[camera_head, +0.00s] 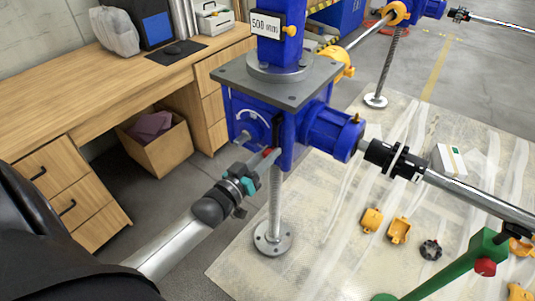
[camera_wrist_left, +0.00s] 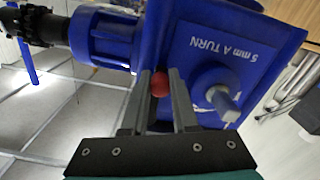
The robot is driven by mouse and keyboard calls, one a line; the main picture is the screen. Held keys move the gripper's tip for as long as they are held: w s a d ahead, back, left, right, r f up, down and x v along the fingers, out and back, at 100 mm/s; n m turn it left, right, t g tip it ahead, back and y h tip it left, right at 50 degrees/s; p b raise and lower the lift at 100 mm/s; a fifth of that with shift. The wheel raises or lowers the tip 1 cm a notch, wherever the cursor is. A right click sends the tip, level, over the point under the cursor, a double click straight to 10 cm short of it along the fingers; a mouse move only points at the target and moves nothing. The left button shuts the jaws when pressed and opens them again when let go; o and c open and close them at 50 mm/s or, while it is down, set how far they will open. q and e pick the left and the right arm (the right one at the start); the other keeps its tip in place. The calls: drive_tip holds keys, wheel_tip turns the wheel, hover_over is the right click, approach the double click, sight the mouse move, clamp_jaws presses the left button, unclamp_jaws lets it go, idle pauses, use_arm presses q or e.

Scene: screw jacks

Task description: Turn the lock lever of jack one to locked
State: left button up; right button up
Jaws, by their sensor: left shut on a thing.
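The blue screw jack (camera_head: 252,108) stands in the middle of the head view, with a grey top plate and a threaded spindle below. The red knob (camera_head: 268,152) of its lock lever is on the near side of the housing. My left gripper (camera_head: 262,164) reaches it from the lower left and is shut on it. In the left wrist view the red knob (camera_wrist_left: 160,84) sits between the two fingers of the gripper (camera_wrist_left: 161,95). The lever's shaft is mostly hidden, so its setting cannot be read. My right gripper is not in view.
A grey shaft end (camera_wrist_left: 224,102) sticks out beside the fingers, under a "5 mm A TURN" marking. A drive shaft (camera_head: 470,192) runs right from the blue gearbox (camera_head: 328,128). A wooden desk (camera_head: 110,92) stands left. Yellow parts (camera_head: 372,220) lie on the floor sheet.

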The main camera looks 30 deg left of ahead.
use_arm(q)
clamp_jaws()
idle(0.9)
